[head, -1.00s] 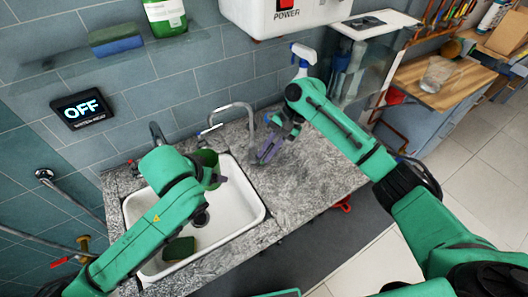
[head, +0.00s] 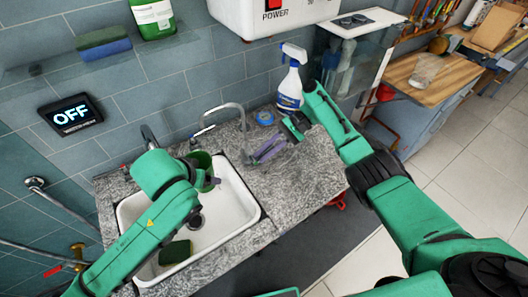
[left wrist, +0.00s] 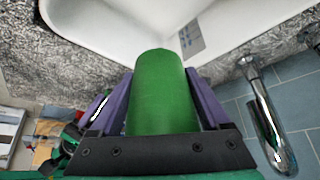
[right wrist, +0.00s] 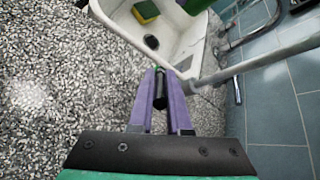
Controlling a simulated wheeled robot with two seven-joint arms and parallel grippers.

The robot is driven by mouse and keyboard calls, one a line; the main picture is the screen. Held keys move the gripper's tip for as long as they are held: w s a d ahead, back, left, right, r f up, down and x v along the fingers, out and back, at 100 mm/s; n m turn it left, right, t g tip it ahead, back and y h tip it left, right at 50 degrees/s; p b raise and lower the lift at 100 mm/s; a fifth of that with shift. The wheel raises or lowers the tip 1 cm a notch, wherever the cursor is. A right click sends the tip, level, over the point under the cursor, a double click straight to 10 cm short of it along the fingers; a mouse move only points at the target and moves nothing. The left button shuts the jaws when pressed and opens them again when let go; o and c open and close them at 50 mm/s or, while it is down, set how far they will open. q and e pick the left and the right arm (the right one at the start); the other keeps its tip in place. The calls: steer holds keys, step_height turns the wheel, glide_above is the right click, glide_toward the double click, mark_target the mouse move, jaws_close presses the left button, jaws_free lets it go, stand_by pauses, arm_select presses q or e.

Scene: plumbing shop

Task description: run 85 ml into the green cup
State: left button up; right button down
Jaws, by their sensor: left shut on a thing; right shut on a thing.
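The green cup (head: 204,160) is over the back right of the white sink (head: 241,196), with its side facing me in the left wrist view (left wrist: 160,95). My left gripper (left wrist: 160,85) is shut around it. The curved metal tap (head: 232,106) rises close by the cup; I cannot tell whether its outlet is right above it. No water stream shows, and the level in the cup is hidden. My right gripper (head: 268,149) is low by the sink's right side, over the counter. Its purple fingers are nearly together on a narrow dark thing (right wrist: 160,95), which I cannot identify.
A sponge (head: 175,252) lies in the sink. The speckled counter (head: 310,170) is clear at right.

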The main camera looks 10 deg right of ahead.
mark_target(265, 151)
steer(key=shift+w+r, duration=0.1)
arm_select(q)
steer(key=shift+d, duration=0.1)
arm_select(e)
steer(key=c, duration=0.9)
jaws_free()
steer(key=shift+d, duration=0.1)
steer(key=shift+o, duration=0.2)
step_height(265, 151, up, 10)
steer(key=shift+f, duration=0.1)
arm_select(q)
steer(key=shift+w, duration=0.15)
steer(key=shift+c, duration=0.6)
arm_select(e)
steer(key=shift+w, duration=0.1)
arm_select(q)
steer(key=w+d, duration=0.2)
steer(key=w, duration=0.5)
steer(key=shift+d, duration=0.25)
